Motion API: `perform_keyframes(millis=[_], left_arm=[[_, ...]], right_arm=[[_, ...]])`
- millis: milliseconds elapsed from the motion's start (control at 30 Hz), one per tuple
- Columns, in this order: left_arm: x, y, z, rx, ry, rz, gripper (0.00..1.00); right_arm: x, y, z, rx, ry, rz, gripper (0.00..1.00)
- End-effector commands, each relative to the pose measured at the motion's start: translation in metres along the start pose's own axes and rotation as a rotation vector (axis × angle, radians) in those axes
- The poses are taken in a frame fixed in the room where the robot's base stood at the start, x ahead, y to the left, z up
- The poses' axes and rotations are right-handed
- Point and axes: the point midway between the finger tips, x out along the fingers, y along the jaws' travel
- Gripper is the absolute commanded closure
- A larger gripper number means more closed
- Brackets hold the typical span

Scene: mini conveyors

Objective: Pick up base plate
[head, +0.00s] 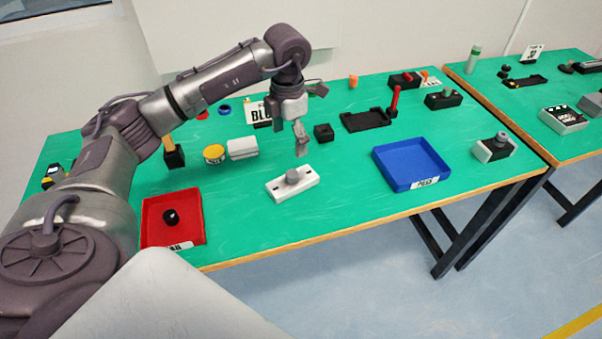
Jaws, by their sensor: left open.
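My left gripper (301,142) hangs down over the middle of the green table, open, with nothing seen between its fingers. A white rectangular plate (278,190) with a grey round knob on top lies in front of and below it. A flat black plate-like tray (365,121) lies behind and to the right of the gripper. No label shows which of these is the base plate. My right gripper is not in view.
A small black block (323,132) sits right of the gripper. A white box (242,148) and a yellow round tin (214,154) stand left. A red tray (188,205) holding a black part and a blue tray (409,165) lie near the front edge.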

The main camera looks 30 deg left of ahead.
Motion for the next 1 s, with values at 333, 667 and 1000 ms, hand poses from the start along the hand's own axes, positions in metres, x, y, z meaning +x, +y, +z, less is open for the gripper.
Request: perform_keyframes(millis=[333,667,1000], left_arm=[[0.065,-0.002,0.0,0.003,0.003,-0.005,0.1],[0.093,-0.006,0.003,0.003,0.002,-0.007,0.1],[0.13,-0.007,0.007,0.003,-0.002,-0.005,0.1]], right_arm=[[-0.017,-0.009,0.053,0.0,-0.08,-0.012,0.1],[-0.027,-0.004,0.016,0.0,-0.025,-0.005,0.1],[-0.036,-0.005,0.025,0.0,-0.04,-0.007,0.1]])
